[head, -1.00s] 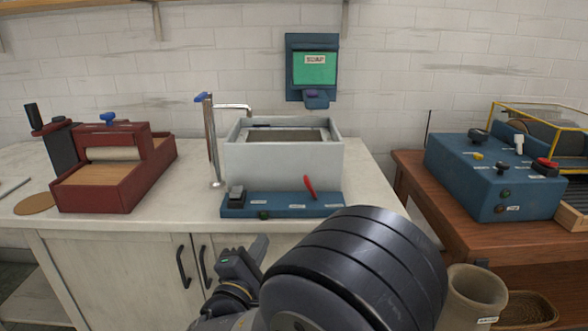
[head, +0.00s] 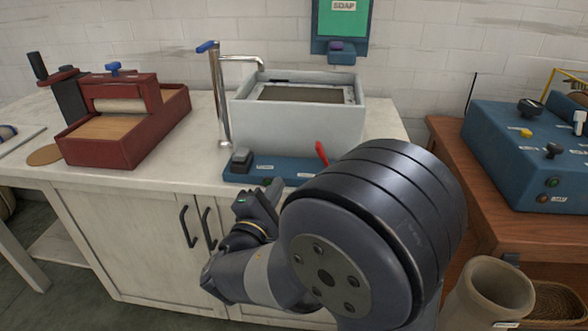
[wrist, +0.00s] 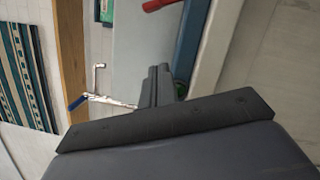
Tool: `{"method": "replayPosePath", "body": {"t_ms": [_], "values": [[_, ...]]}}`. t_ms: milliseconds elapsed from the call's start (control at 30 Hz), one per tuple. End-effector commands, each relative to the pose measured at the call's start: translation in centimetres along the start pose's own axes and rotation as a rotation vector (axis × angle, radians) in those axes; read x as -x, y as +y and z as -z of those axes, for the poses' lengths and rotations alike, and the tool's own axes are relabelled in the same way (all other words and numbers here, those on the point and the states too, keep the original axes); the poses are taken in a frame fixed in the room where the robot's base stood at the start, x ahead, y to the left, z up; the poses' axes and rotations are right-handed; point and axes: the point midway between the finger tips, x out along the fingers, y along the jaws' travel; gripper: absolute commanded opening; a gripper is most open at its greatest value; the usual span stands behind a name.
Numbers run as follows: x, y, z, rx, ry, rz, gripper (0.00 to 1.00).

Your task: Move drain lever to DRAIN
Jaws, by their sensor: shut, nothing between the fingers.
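The drain lever, a red handle (head: 321,153), stands on the blue control panel (head: 232,176) in front of the white basin (head: 300,125). Its lower part is hidden behind my arm in the head view. In the wrist view the red lever (wrist: 160,5) shows at the top edge, apart from my fingers. My gripper (head: 272,188) is shut and empty, just in front of the panel's front edge. The closed fingers also show in the wrist view (wrist: 160,72). The panel's label text is too small to read.
A faucet with a blue handle (head: 218,95) stands left of the basin. A red roller press (head: 120,130) sits further left. A soap dispenser (head: 341,30) hangs on the wall. A blue control box (head: 520,150) is on the wooden table at right. Cabinet doors lie below the counter.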

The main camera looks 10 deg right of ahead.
Motion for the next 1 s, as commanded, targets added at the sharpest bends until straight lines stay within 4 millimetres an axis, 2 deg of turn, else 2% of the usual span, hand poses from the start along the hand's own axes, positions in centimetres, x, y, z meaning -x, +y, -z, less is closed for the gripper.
{"method": "replayPosePath", "body": {"t_ms": [167,533,700,1000], "values": [[-2.5,-0.1,-0.1,0.000,-0.006,0.001,0.00],[-10.0,-0.1,-0.3,0.001,-0.006,0.001,0.00],[-10.2,0.0,-2.9,0.000,-0.004,0.000,0.00],[-10.4,0.0,-4.0,0.001,-0.002,0.000,0.00]]}}
